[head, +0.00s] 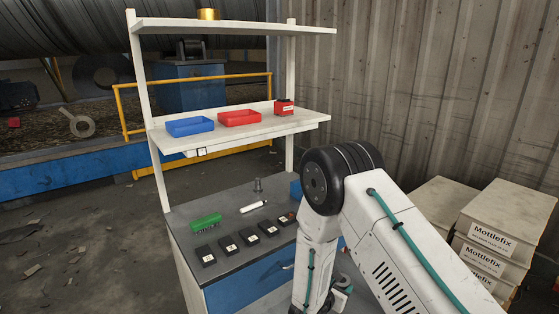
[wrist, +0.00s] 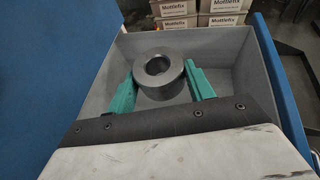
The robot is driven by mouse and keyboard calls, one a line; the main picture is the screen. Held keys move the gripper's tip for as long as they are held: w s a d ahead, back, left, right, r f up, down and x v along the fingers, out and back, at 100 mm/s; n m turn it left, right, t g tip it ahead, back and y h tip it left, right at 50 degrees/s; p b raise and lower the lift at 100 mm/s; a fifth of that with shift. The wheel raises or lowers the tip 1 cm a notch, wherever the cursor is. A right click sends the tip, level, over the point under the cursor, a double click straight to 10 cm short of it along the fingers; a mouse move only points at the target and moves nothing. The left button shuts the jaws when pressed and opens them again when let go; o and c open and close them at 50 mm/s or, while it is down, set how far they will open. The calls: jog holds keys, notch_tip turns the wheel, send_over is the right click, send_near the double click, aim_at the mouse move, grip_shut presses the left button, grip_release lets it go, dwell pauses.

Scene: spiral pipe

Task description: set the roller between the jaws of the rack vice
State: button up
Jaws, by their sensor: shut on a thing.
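In the wrist view the roller (wrist: 165,88), a thick grey metal cylinder with a flanged rim and a round bore, stands between the two teal fingers of my gripper (wrist: 160,72). My gripper is shut on it, one finger on each side. Both are inside a grey-lined open drawer (wrist: 235,98); whether the roller touches the drawer floor cannot be told. In the head view my arm hides most of this place. I cannot identify the rack vice for sure; a small blue object (head: 295,189) at the bench's right end is partly hidden by my arm.
The grey-topped bench (head: 228,207) holds a green block (head: 206,222), a white cylinder (head: 253,207), a small grey post (head: 257,185) and several black blocks. The shelf above carries a blue tray (head: 190,127), a red tray (head: 239,118) and a red box (head: 284,107). Stacked boxes (head: 495,240) stand at right.

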jog(key=w+d+r+n+t+y, duration=0.1)
jog(key=d+r+n+y, duration=0.1)
jog(key=r, duration=1.2)
jog(key=w+d+r+n+t+y, duration=0.1)
jog(key=d+r, duration=0.4)
jog(key=r, duration=0.8)
jog(key=shift+w+d+r+n+y, duration=0.25)
jog(key=shift+r+n+y, duration=0.1)
jog(key=shift+n+y, duration=0.35)
